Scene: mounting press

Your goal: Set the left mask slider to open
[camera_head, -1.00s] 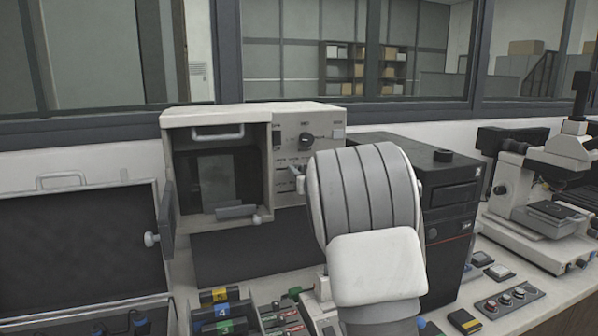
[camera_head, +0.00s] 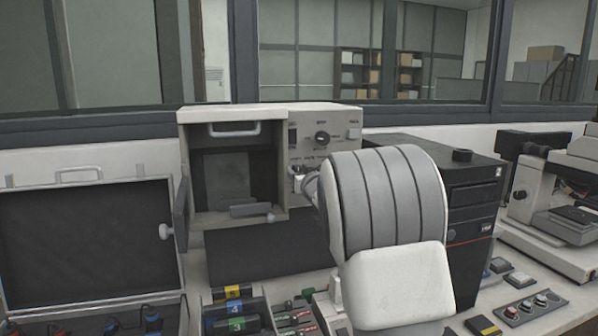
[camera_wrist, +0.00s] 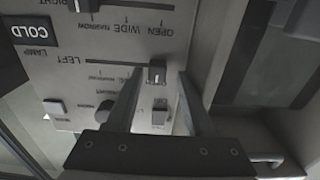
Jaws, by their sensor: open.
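The left mask slider (camera_wrist: 156,70) is a small grey knob on a thin track marked LEFT in the wrist view, where the lettering is upside down. It sits near the track's right end, by a partly hidden label beginning with O. My gripper (camera_wrist: 159,82) is open, with one finger on each side of the knob. Gaps show beside the knob; whether the fingers touch it I cannot tell. In the head view the press (camera_head: 232,112) stands behind my arm, which hides the lower part of its control panel (camera_head: 322,122).
The RIGHT slider knob (camera_wrist: 80,5) lies at the upper left in the wrist view, near the COLD lamp (camera_wrist: 33,31). The press's open door (camera_head: 182,215) is at its left. A black computer tower (camera_head: 470,190) stands close to the right.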

